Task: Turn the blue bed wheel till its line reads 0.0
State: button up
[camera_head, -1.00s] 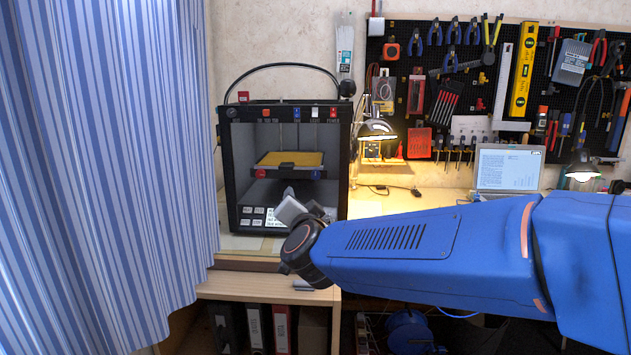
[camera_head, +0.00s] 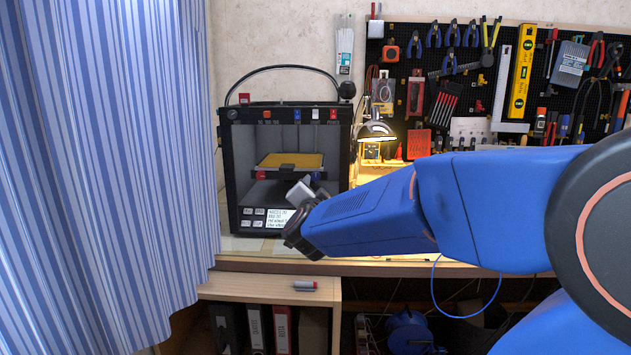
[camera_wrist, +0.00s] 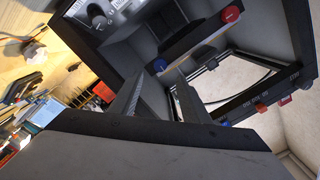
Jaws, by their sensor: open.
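The printer (camera_head: 229,165) stands on the bench, with its yellow-topped bed (camera_head: 290,161) inside its open front. The blue bed wheel (camera_head: 316,176) is under the bed's front right, partly hidden by my gripper (camera_head: 304,188); it also shows in the wrist view (camera_wrist: 159,65). Its line is too small to read. A red wheel (camera_head: 261,174) is at the bed's front left. In the wrist view my gripper (camera_wrist: 158,92) has its two fingers apart with nothing between them. The blue wheel lies beyond the fingertips, apart from them.
The printer's frame surrounds the bed, and a lit panel (camera_head: 281,218) with small text is below. A lamp (camera_head: 376,131) stands to the right. A striped curtain (camera_head: 100,180) hangs close on the left. A marker (camera_head: 305,285) lies on the lower shelf.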

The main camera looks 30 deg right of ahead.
aim_at(316, 177)
jog(key=x, duration=0.8)
jog(key=shift+w+d, duration=0.2)
jog(key=shift+w, duration=0.1)
jog(key=shift+c, duration=0.3)
jog(key=c, duration=1)
